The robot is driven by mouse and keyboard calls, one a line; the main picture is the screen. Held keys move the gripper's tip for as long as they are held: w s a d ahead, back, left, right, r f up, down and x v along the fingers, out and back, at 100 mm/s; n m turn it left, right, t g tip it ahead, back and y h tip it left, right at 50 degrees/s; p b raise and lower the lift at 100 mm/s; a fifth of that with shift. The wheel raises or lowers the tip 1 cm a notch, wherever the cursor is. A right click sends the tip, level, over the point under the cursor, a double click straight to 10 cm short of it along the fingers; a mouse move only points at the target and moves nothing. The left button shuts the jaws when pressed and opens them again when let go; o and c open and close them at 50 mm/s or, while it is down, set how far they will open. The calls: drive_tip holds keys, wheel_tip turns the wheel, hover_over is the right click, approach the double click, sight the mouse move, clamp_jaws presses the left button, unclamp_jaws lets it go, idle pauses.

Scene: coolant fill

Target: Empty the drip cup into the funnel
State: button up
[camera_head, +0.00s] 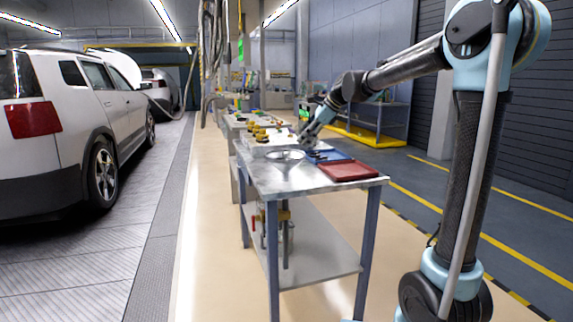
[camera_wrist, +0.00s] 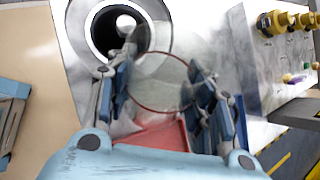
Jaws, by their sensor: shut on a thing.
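My gripper (camera_wrist: 163,92) is shut on the drip cup (camera_wrist: 160,82), a see-through cup with a thin reddish-brown rim, in the wrist view. The cup sits between the two blue-and-grey fingers. The funnel (camera_wrist: 158,35) shows as a wide grey ring with a dark inside and a pale round middle. It lies just beyond the cup, and their outlines overlap in the wrist view. Whether the cup is tilted or holds liquid, I cannot tell. In the head view my gripper (camera_head: 306,140) is over the far part of the metal table, near the round grey funnel top (camera_head: 285,155); the cup is not clear there.
The metal table (camera_head: 270,182) carries a red tray (camera_head: 348,170) at its near right and a blue tray (camera_head: 328,157) behind it. A board with yellow knobs (camera_head: 268,134) stands beyond the funnel. A white car (camera_head: 85,110) is at the left.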

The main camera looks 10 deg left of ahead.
drive_tip(key=shift+w+d+f+y, duration=0.3)
drive_tip(key=shift+d+y, duration=0.1)
drive_tip(key=shift+d, duration=0.05)
drive_tip(key=shift+w+d+r+m+g+y+b, duration=0.25)
drive_tip(key=shift+d+r+m+g+y+b, duration=0.2)
drive_tip(key=shift+g+y, duration=0.2)
drive_tip(key=shift+w+d+f+m+g+y+b, duration=0.25)
drive_tip(key=shift+d+f+y+b, duration=0.2)
drive_tip(key=shift+y, duration=0.45)
drive_tip(key=shift+w+d+f+m+g+y+b, duration=0.25)
drive_tip(key=shift+d+f+y+b, duration=0.15)
drive_tip(key=shift+y, duration=0.45)
